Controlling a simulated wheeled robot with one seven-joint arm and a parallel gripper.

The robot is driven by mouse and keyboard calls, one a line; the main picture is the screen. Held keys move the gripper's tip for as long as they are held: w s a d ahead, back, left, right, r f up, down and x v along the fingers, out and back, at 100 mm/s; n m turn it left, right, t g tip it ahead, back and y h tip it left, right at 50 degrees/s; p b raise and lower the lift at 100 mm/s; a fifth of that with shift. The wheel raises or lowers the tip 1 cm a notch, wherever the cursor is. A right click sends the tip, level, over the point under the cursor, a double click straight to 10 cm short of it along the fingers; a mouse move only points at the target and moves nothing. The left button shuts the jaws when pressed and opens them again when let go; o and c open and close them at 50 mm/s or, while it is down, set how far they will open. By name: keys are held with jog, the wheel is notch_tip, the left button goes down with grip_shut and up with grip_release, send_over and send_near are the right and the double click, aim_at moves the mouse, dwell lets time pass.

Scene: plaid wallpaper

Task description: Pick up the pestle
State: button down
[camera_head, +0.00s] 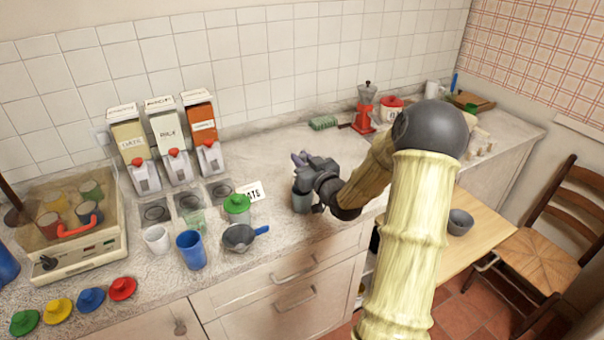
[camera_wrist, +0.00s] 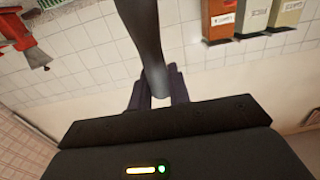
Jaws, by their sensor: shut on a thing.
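The pestle (camera_wrist: 143,35) is a smooth dark grey rod between the two dark fingers of my gripper (camera_wrist: 157,92) in the wrist view.
A small grey pot with a blue handle (camera_head: 240,237), a blue cup (camera_head: 191,250) and a green-lidded jar (camera_head: 237,208) stand left of my gripper. A red moka pot (camera_head: 364,108) stands behind, to the right. A grey bowl (camera_head: 460,222) sits on the lower wooden table (camera_head: 480,233).

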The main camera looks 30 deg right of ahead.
jog(key=shift+r, duration=1.35)
jog(key=shift+f, duration=0.1)
